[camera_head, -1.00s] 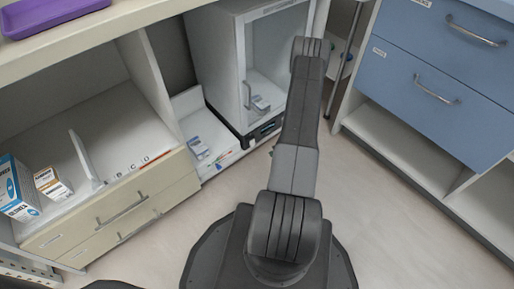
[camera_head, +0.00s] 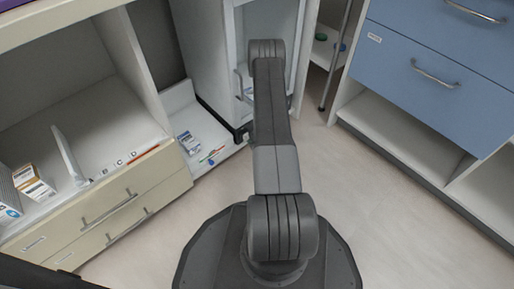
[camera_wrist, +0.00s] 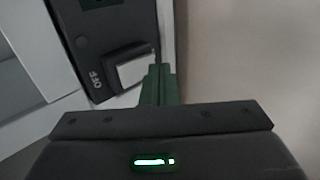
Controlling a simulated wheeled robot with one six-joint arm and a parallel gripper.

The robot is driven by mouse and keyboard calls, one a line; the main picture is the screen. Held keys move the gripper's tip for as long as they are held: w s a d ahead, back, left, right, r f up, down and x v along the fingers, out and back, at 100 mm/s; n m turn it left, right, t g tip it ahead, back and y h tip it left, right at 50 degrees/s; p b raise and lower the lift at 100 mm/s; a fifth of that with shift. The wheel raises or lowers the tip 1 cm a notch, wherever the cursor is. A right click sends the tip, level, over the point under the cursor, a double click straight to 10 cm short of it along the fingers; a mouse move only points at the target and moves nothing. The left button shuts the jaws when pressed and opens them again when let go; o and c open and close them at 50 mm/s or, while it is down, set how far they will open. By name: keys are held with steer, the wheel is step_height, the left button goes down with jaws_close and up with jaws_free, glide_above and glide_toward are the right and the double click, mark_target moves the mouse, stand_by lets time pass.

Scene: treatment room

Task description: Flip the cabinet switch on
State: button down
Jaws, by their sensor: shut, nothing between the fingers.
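The white cabinet (camera_head: 205,62) with a clear-fronted door stands at the top middle of the head view, partly hidden behind my arm. Its dark switch panel (camera_wrist: 88,50) fills the upper left of the wrist view. The switch (camera_wrist: 134,70) is a pale rocker in a dark frame, with the word OFF printed beside it. My gripper (camera_wrist: 160,72) is shut and empty, its green fingers just right of the rocker's edge. I cannot tell whether they touch it. In the head view the switch and the gripper are hidden by my arm.
A cream drawer unit (camera_head: 120,205) with boxes (camera_head: 32,182) on its shelf stands left. A blue drawer cabinet (camera_head: 430,75) stands right, above open white shelving. A small box (camera_head: 189,143) and pens lie on a low shelf beside the cabinet. The floor (camera_head: 370,215) between is clear.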

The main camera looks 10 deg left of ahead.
steer(key=shift+w+a, duration=0.15)
steer(key=shift+a, duration=0.05)
steer(key=shift+w+a+f, duration=0.1)
steer(key=shift+a, duration=0.05)
stand_by(0.3)
steer(key=shift+r+p, duration=0.3)
steer(key=shift+r, duration=0.5)
